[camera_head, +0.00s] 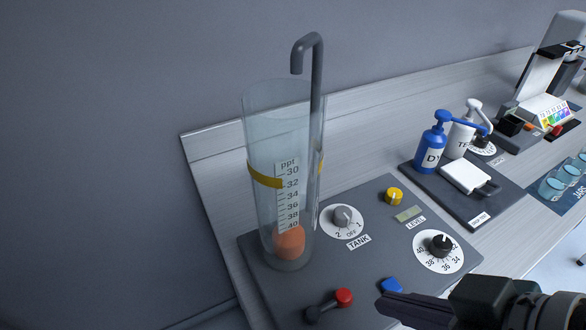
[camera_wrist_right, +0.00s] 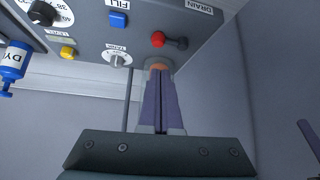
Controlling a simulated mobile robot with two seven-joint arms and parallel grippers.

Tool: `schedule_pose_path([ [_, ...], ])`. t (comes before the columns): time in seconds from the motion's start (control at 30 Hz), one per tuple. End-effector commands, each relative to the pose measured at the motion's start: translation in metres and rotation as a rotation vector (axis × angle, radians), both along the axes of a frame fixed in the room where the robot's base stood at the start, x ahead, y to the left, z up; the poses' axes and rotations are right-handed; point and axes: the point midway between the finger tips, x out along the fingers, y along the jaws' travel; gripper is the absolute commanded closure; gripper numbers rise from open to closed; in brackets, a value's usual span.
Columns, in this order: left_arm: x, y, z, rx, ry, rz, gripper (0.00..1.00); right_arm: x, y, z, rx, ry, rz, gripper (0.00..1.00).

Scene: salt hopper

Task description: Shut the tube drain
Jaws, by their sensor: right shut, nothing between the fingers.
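The drain lever is a dark lever with a red knob (camera_head: 344,297) at the front of the dark panel (camera_head: 370,220). In the right wrist view the red knob (camera_wrist_right: 158,39) and its dark arm lie near the DRAIN label (camera_wrist_right: 198,5). The clear tube (camera_head: 262,130) stands upright with an orange float (camera_head: 289,242) at its bottom. My right gripper (camera_head: 383,302) is shut and empty, to the right of the red knob and apart from it in the head view. Its closed fingers (camera_wrist_right: 161,82) also show in the right wrist view. My left gripper is not clearly seen; a dark piece at the wrist view's right edge may be part of it.
A blue button (camera_head: 391,285) sits close beyond my right fingertips. A grey TANK dial (camera_head: 342,217), a yellow button (camera_head: 394,196) and a black dial (camera_head: 440,244) are on the panel. A bent grey pipe (camera_head: 316,90) rises from the tube. Bottles stand farther right.

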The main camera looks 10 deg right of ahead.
Motion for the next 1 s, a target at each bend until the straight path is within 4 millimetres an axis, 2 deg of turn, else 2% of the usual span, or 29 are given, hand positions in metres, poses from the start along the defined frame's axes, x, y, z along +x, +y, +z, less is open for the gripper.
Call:
schedule_pose_path([
  [0.03,0.000,0.000,-0.011,0.001,0.000,-0.001,1.00,0.002,-0.001,-0.013,0.004,-0.010,0.004,1.00],
  [0.1,0.000,0.001,-0.014,0.002,0.000,-0.001,1.00,0.004,-0.001,-0.016,0.009,-0.021,0.007,1.00],
  [0.57,-0.001,0.000,-0.014,0.002,0.003,-0.001,1.00,0.007,0.000,-0.017,0.012,-0.028,0.007,1.00],
  [0.73,-0.001,-0.001,-0.018,-0.002,0.003,0.001,1.00,0.020,0.008,-0.033,0.013,-0.027,0.005,1.00],
  [1.0,-0.001,-0.002,-0.030,-0.009,0.002,0.005,1.00,0.048,0.025,-0.070,0.013,-0.027,0.005,1.00],
])
